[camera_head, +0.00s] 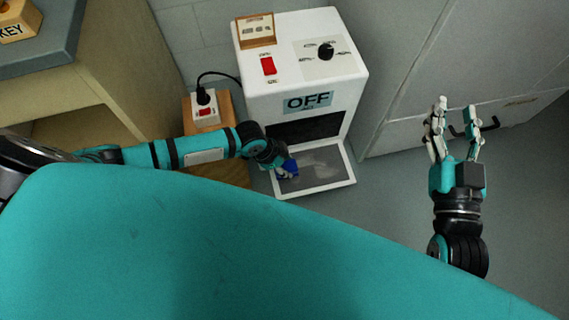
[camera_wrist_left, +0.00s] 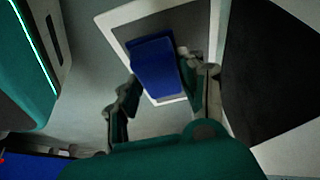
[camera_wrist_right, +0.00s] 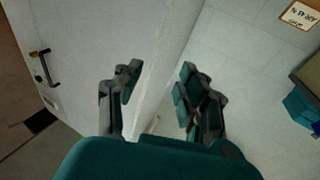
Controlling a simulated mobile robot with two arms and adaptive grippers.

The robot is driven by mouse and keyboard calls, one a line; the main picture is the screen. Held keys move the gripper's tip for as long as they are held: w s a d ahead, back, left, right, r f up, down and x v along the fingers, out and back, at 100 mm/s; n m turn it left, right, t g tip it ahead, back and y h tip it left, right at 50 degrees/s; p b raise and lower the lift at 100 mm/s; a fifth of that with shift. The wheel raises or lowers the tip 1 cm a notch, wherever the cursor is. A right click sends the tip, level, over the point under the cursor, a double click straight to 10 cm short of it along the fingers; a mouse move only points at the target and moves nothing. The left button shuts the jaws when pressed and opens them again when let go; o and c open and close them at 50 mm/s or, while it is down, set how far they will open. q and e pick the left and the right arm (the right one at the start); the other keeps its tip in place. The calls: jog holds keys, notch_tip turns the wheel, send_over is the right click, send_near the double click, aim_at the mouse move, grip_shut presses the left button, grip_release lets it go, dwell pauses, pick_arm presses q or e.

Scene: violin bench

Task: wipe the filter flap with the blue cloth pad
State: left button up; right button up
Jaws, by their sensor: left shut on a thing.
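The filter flap (camera_head: 325,180) is folded down at the front of the white machine (camera_head: 300,75). It has a white frame and a grey panel with a paler smeared patch. My left gripper (camera_head: 284,171) is shut on the blue cloth pad (camera_head: 289,167) at the left part of the flap. In the left wrist view the blue pad (camera_wrist_left: 157,66) sits between the fingers, over the flap's grey panel (camera_wrist_left: 197,22). I cannot tell whether the pad touches the panel. My right gripper (camera_head: 453,112) is open and empty, off to the right in front of the cabinet.
A wooden bench (camera_head: 110,95) is further left. Grey cabinet doors (camera_head: 410,90) stand at right.

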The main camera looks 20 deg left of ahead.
pick_arm(q)
jog(key=shift+r+p, duration=0.75)
jog(key=shift+p, duration=0.05)
jog(key=shift+r+p, duration=0.3)
jog(key=shift+p, duration=0.05)
jog(key=shift+r, duration=0.25)
pick_arm(e)
jog(key=s+d+f+g+h, duration=0.1)
jog(key=s+f+g, duration=0.1)
jog(key=f+g, duration=0.2)
jog(key=s+d+f+g+h, duration=0.1)
jog(key=s+d+f+g, duration=0.1)
jog(key=f, duration=0.6)
jog(key=shift+s+g+h, duration=0.15)
jog(key=shift+g+h, duration=0.15)
jog(key=shift+g, duration=0.6)
pick_arm(q)
jog(key=shift+p, duration=0.3)
